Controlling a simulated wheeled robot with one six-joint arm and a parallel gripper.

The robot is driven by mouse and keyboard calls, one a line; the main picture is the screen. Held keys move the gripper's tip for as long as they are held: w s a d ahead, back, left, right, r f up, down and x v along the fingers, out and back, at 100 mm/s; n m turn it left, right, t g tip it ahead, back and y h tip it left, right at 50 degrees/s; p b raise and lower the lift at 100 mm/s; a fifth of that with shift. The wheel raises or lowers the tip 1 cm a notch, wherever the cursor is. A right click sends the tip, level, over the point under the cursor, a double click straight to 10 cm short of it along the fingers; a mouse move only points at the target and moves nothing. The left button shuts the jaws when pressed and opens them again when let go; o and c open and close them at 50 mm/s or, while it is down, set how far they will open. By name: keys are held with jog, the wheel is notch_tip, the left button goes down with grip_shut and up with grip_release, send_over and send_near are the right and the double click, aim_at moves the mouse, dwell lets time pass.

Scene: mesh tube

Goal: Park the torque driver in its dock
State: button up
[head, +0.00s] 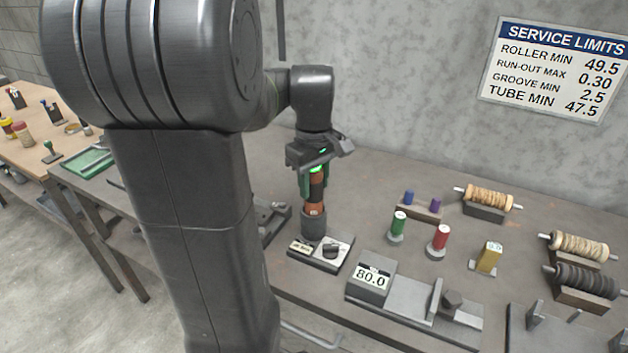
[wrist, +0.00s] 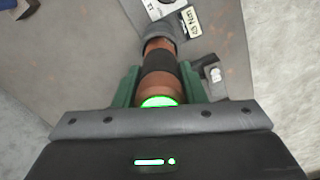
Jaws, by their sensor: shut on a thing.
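The torque driver (head: 316,192) is upright, orange-brown with a black band; it also shows in the wrist view (wrist: 158,60). My gripper (head: 318,180) is shut on its upper part with green fingers, below a glowing green ring. The driver's lower end meets a wider grey cylinder (head: 314,223), also at the top of the wrist view (wrist: 159,34). This cylinder stands over a labelled base plate (head: 322,262) that looks like the dock. How deep the driver sits in the cylinder, and whether the cylinder touches the plate, I cannot tell.
A grey gauge box reading 80.0 (head: 371,280) stands close to the right of the plate. A dark fixture (head: 270,218) is left of the plate. The wall closes the back.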

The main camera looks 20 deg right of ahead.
jog(key=o, duration=1.2)
jog(key=shift+f, duration=0.1)
jog(key=shift+o, duration=0.2)
notch_tip(320, 180, up, 14)
jog(key=shift+f, duration=0.15)
notch_tip(320, 180, down, 14)
jog(key=shift+r, duration=0.35)
